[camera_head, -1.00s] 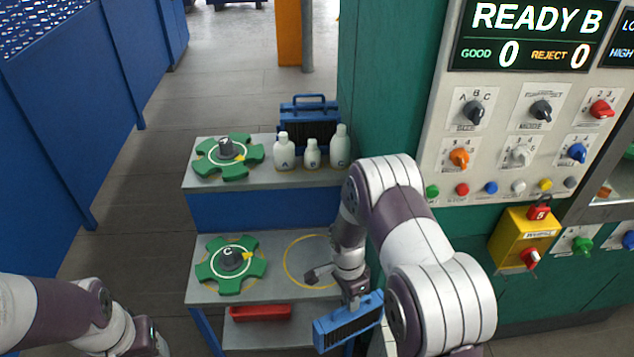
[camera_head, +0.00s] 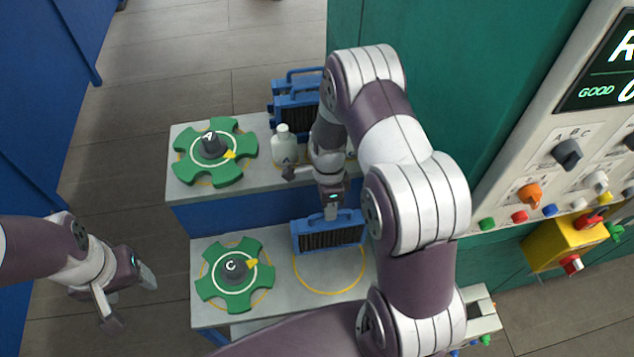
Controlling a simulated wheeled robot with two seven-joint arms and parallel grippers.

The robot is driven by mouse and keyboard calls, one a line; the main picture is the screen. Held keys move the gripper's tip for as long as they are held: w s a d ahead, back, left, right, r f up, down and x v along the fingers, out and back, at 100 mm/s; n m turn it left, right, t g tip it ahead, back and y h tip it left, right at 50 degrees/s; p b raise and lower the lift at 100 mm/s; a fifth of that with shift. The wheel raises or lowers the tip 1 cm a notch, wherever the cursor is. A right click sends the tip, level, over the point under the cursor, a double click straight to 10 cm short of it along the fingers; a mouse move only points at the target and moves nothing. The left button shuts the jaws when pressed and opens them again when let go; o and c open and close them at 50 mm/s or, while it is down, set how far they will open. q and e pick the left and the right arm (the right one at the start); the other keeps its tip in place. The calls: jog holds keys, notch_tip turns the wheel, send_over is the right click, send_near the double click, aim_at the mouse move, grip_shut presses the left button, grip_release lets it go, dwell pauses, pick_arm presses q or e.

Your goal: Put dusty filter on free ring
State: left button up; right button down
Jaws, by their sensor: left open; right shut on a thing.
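The dusty filter (camera_head: 329,236) is a blue-framed block with a dark pleated face. My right gripper (camera_head: 331,213) is shut on its top and holds it upright at the far part of the free ring. The free ring (camera_head: 331,291) is a yellow circle on the lower shelf (camera_head: 284,297), right of the green star wheel C (camera_head: 234,276). Whether the filter touches the shelf, I cannot tell. My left gripper (camera_head: 129,303) is open and empty, left of the shelves.
Green star wheel A (camera_head: 215,151) sits on the upper shelf (camera_head: 258,180). A white bottle (camera_head: 284,147) stands there beside another blue filter (camera_head: 296,104); my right arm hides more. The control panel (camera_head: 540,150) is at right. Floor at left is free.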

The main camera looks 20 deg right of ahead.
aim_at(331, 222)
jog(key=shift+f, duration=0.1)
jog(key=shift+s+f+b, duration=0.4)
jog(key=shift+s+b, duration=0.2)
jog(key=shift+s+f+b, duration=0.35)
jog(key=shift+s+b, duration=0.25)
jog(key=f+b, duration=0.1)
jog(key=f, duration=0.1)
jog(key=w+f+b, duration=0.1)
jog(key=f+b, duration=0.1)
jog(key=f, duration=0.1)
jog(key=shift+w, duration=0.2)
jog(key=shift+s+f+b, duration=0.35)
jog(key=shift+f+b, duration=0.1)
jog(key=shift+b, duration=0.1)
jog(key=shift+w+f, duration=0.1)
jog(key=shift+w, duration=0.1)
jog(key=shift+s, duration=0.2)
pick_arm(q)
jog(key=f, duration=0.2)
jog(key=s+f, duration=0.1)
jog(key=f, duration=0.2)
jog(key=shift+s+f, duration=0.3)
jog(key=shift+s, duration=0.1)
